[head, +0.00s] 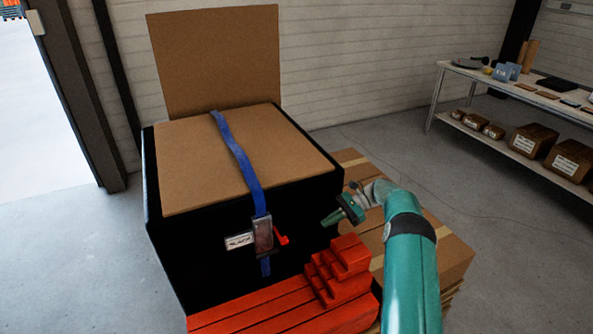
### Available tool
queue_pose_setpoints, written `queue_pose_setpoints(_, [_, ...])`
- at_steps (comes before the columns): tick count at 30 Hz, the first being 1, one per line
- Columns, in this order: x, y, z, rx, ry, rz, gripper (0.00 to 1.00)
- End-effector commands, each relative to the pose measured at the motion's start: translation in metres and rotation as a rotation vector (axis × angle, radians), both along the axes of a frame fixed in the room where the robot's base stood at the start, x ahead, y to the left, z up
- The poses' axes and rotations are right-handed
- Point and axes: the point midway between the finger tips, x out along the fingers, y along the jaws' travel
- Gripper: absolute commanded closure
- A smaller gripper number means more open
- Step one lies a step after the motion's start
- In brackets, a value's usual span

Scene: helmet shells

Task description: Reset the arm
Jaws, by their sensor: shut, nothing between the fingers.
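My gripper (333,217) is at the end of my teal arm, right of the middle in the head view. It is shut and empty. It is close to the front right corner of a large black box (205,262), above the red stepped blocks. I cannot tell whether it touches the box. My arm reaches up from the bottom right and bends toward the box.
The black box has a cardboard top (190,165), a blue strap (240,160) and a buckle (263,235). Red stepped blocks (345,270) and cardboard boxes (445,250) lie beside it. A shelf table (480,78) stands right. Open floor lies between.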

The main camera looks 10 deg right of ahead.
Motion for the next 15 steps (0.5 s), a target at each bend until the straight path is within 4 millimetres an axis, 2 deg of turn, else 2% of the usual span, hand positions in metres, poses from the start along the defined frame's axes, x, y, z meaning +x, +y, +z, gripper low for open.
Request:
queue_pose_setpoints(5, [0.001,0.005,0.012,-0.025,-0.019,0.013,1.0])
queue_pose_setpoints(8, [0.002,0.015,0.033,-0.072,-0.052,0.039,1.0])
queue_pose_setpoints(15, [-0.007,0.047,0.097,-0.232,-0.175,0.126,1.0])
